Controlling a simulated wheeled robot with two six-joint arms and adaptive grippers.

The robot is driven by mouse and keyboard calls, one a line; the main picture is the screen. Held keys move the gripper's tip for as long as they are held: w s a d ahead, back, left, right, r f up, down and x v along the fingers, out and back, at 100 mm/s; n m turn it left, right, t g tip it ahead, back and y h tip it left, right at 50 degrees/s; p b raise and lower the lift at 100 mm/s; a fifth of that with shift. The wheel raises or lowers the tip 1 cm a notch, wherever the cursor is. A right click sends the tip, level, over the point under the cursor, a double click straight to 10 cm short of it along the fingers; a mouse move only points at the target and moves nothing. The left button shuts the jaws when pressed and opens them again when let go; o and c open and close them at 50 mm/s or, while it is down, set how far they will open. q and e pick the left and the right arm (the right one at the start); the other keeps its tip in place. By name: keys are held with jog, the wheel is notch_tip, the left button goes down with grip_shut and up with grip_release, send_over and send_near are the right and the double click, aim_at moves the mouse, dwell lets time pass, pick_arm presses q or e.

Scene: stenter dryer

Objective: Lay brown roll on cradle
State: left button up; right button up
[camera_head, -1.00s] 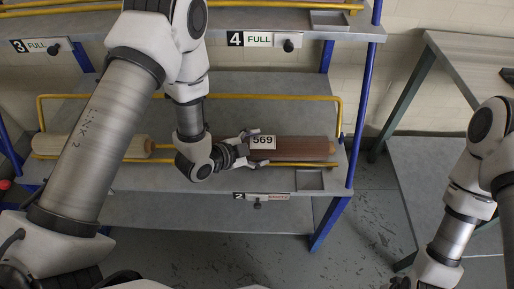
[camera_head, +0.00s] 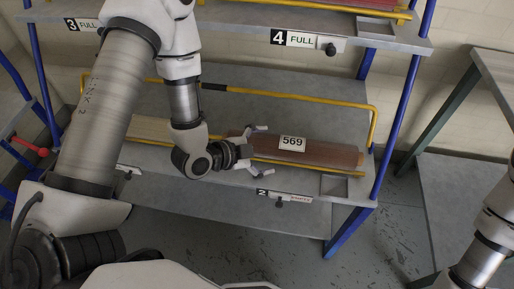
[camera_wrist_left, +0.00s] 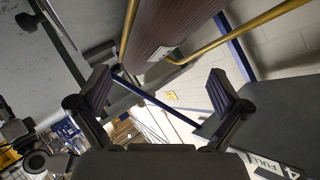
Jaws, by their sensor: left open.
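The brown roll (camera_head: 325,152), with a white label reading 569, lies lengthwise on the yellow-railed cradle (camera_head: 373,118) of the lower rack shelf, beside plate 2. My left gripper (camera_head: 262,152) is open around the left end area of the roll, its fingers spread to either side. The roll (camera_wrist_left: 165,28) also shows at the top of the left wrist view, beyond the open fingers and apart from them, between yellow rails (camera_wrist_left: 245,32). Part of its left end is hidden behind the gripper. My right gripper is outside the view.
Plate 4 FULL (camera_head: 307,41) hangs on the upper shelf edge above. Blue rack posts (camera_head: 398,110) stand at the right. A small grey tray (camera_head: 334,186) sits at the shelf's right front corner. A grey table (camera_head: 460,190) stands farther right.

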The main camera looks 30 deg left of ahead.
pick_arm(q)
jog(key=s+a+f+n+g+y+p, duration=0.1)
jog(key=s+a+f+n+g+y, duration=0.2)
jog(key=s, duration=0.7)
jog(key=s+a+f+n+g+y+p, duration=0.1)
jog(key=s+a+f+n+g+y, duration=0.2)
jog(key=s+f+n+g, duration=0.4)
jog(key=s+f+n, duration=0.4)
jog(key=f, duration=0.1)
jog(key=shift+p, duration=0.4)
